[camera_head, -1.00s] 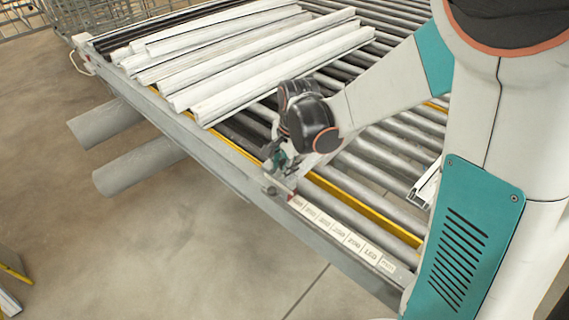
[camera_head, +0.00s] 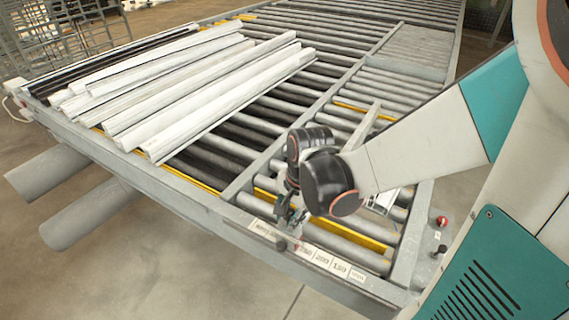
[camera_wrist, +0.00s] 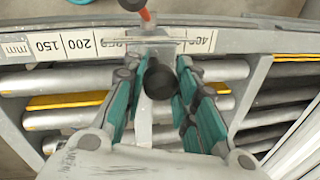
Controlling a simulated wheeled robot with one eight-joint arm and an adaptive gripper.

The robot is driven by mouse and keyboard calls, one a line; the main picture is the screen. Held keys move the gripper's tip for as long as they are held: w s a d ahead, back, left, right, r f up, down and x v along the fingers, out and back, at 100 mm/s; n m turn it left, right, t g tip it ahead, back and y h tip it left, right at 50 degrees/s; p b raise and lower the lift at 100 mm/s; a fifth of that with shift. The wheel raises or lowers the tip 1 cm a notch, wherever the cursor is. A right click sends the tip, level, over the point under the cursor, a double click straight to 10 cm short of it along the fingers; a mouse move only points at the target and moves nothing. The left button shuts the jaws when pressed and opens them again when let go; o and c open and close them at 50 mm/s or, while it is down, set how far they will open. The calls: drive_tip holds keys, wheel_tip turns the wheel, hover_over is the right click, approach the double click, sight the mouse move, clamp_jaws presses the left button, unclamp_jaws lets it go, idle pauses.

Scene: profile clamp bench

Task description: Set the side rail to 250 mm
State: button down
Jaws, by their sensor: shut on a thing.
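My gripper (camera_head: 287,212) is over the front edge of the roller table. In the wrist view its teal-edged fingers (camera_wrist: 160,95) are shut on a black round knob (camera_wrist: 160,82). The knob belongs to the sliding carriage (camera_wrist: 150,48) of the side rail. A grey strip, likely the side rail (camera_wrist: 143,128), runs back from it across the rollers; it also shows in the head view (camera_head: 364,125). The scale (camera_wrist: 62,45) reads mm, 150, 200, with 400 to the right. The carriage covers labels between 200 and 400, seemingly near 300. A red-orange part (camera_wrist: 145,15) points at the carriage.
White profiles (camera_head: 200,90) lie on the rollers at the left. A fixed grey crossbar (camera_head: 262,160) stands left of my gripper. A red button (camera_head: 442,220) sits at the table's right corner. Yellow strips (camera_head: 350,232) run between rollers.

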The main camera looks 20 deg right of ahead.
drive_tip(key=shift+s, duration=0.15)
drive_tip(key=c, duration=1.2)
unclamp_jaws()
drive_tip(key=shift+c, duration=0.2)
drive_tip(key=shift+r, duration=0.1)
wheel_tip(320, 180, up, 7)
drive_tip(key=s, duration=0.1)
drive_tip(key=shift+s+d, duration=0.15)
drive_tip(key=shift+d, duration=0.15)
